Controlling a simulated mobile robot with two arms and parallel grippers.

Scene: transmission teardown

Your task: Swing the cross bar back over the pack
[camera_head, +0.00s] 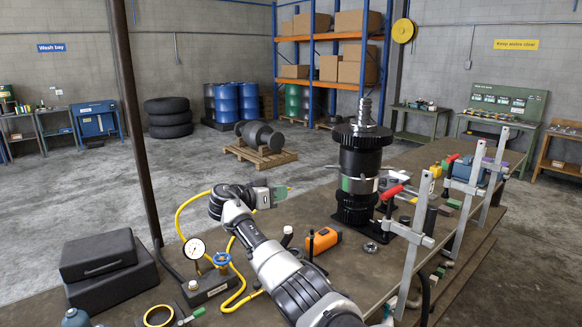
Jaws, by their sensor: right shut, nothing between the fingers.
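A tall black cylindrical unit with a silver middle band and a ridged shaft on top, which looks like the pack (360,160), stands upright on the bench. I cannot make out for sure which part is the cross bar; no bar shows across the top of this unit. My right gripper (279,196) is shut and empty, to the left of the unit and apart from it. Its arm comes up from the bottom middle and bends at the wrist. My left gripper is not in view.
Several upright bar clamps (412,250) line the bench's right edge. A gauge (194,249) with a blue valve and yellow hose lies left of my arm. An orange tool (324,240) lies between my arm and the unit. Black cases (108,268) sit at left. A dark post (136,120) rises behind.

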